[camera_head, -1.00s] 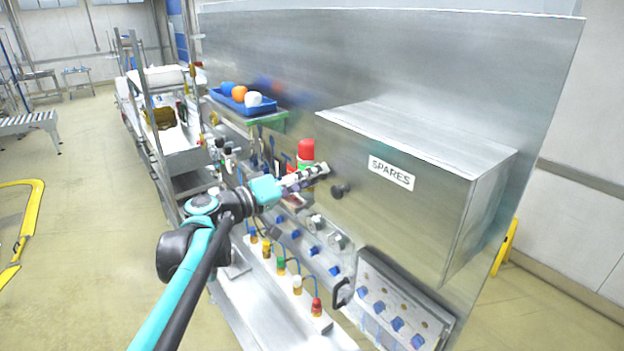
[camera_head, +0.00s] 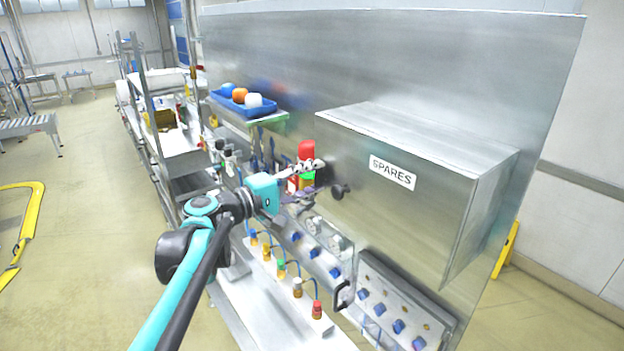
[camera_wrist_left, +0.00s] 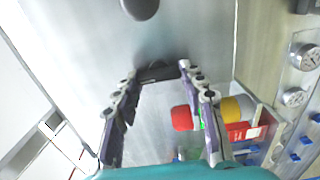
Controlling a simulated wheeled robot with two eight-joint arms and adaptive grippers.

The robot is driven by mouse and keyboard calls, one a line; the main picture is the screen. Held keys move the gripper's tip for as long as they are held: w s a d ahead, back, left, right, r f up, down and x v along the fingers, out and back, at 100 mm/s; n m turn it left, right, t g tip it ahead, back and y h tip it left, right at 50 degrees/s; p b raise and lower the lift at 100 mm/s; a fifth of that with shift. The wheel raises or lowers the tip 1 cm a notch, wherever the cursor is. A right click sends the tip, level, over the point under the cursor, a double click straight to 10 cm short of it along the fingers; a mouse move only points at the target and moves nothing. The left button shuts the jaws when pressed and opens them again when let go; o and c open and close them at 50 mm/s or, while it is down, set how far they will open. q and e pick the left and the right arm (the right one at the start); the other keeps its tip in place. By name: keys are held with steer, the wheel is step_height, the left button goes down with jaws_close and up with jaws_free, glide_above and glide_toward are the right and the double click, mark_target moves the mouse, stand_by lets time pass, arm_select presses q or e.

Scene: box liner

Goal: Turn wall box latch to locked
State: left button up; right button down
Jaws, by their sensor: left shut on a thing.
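The wall box (camera_head: 400,205), a grey metal box labelled SPARES, sticks out from the panel at the right of the head view. A black round knob (camera_head: 340,191) is on its left part; a dark knob (camera_wrist_left: 139,8) also shows at the top of the left wrist view. My left gripper (camera_head: 316,178) is at the box's left side, beside the knob. In the left wrist view its fingers (camera_wrist_left: 158,70) stand apart with a dark bar (camera_wrist_left: 157,73), seemingly the latch handle, held between the tips. The latch's markings cannot be read. My right gripper is not in view.
A red-topped canister (camera_head: 306,150) stands close behind my left gripper. A blue tray (camera_head: 243,104) with several balls sits on a shelf farther back. Gauges (camera_head: 330,233), blue knobs and a black pull handle (camera_head: 342,295) are on the panel below.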

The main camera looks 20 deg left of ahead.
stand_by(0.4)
arm_select(q)
steer(key=o, duration=1.2)
steer(key=shift+c, duration=0.2)
steer(key=v, duration=1.2)
steer(key=shift+f, duration=0.15)
